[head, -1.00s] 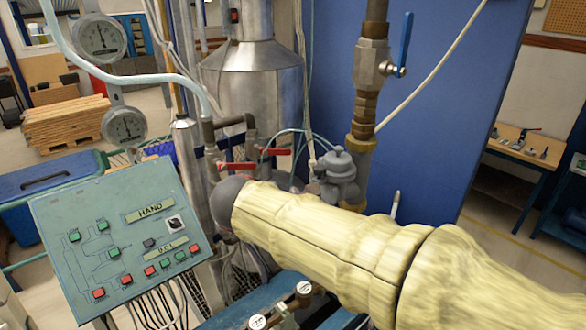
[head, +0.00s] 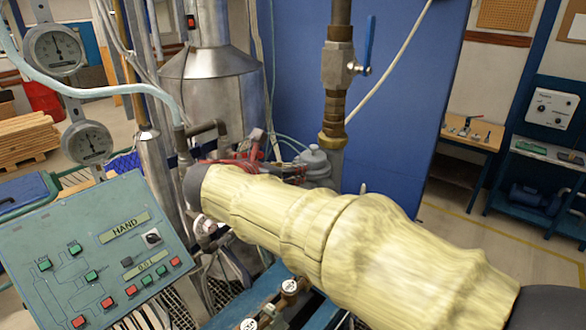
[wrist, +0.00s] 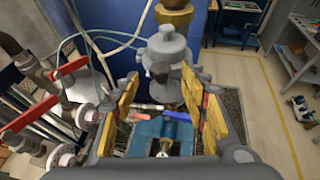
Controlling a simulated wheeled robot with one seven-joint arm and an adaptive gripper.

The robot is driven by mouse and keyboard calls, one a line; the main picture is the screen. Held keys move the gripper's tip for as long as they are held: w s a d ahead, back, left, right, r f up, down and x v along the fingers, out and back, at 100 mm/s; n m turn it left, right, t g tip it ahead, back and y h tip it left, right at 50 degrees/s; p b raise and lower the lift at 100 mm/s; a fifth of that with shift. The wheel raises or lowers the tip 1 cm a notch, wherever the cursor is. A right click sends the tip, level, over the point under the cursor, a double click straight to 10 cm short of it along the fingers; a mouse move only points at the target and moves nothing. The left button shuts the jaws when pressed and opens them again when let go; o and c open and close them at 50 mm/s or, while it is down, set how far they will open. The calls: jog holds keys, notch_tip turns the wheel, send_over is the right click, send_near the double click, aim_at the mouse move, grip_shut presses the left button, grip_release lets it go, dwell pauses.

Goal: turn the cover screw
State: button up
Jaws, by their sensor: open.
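The grey domed meter body (head: 314,165) stands beside the brass pipe, partly hidden behind my sleeved arm in the head view. In the wrist view the meter (wrist: 166,50) is ahead of my gripper (wrist: 162,92), near the top centre. My gripper's two yellow-padded fingers are wide apart with nothing held between them. The meter appears beyond the fingertips; contact cannot be told. I cannot clearly make out the cover screw in either view.
Red-handled valves (wrist: 71,67) and hoses stand left of my gripper. A blue-handled valve (head: 341,62) is on the pipe above the meter. The green HAND control panel (head: 95,250) is at the left. A blue wall panel (head: 420,90) stands behind. Open floor lies right.

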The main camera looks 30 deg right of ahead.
jog(key=x, duration=0.3)
jog(key=shift+w+d+f, duration=0.1)
jog(key=shift+w+d, duration=0.05)
jog(key=shift+d, duration=0.05)
jog(key=shift+c, duration=0.5)
grip_shut()
jog(key=shift+a+p, duration=0.1)
jog(key=shift+p, duration=0.25)
jog(key=w+m+g+p, duration=0.1)
jog(key=m+g+p, duration=0.3)
jog(key=g+p, duration=0.1)
jog(key=w+m+g+p, duration=0.1)
jog(key=m+g+p, duration=0.4)
jog(key=p, duration=0.2)
jog(key=w+m+g+p, duration=0.1)
jog(key=m+g+p, duration=0.3)
jog(key=g+p, duration=0.1)
jog(key=shift+m+p, duration=0.4)
jog(key=shift+p, duration=0.15)
jog(key=shift+y, duration=0.3)
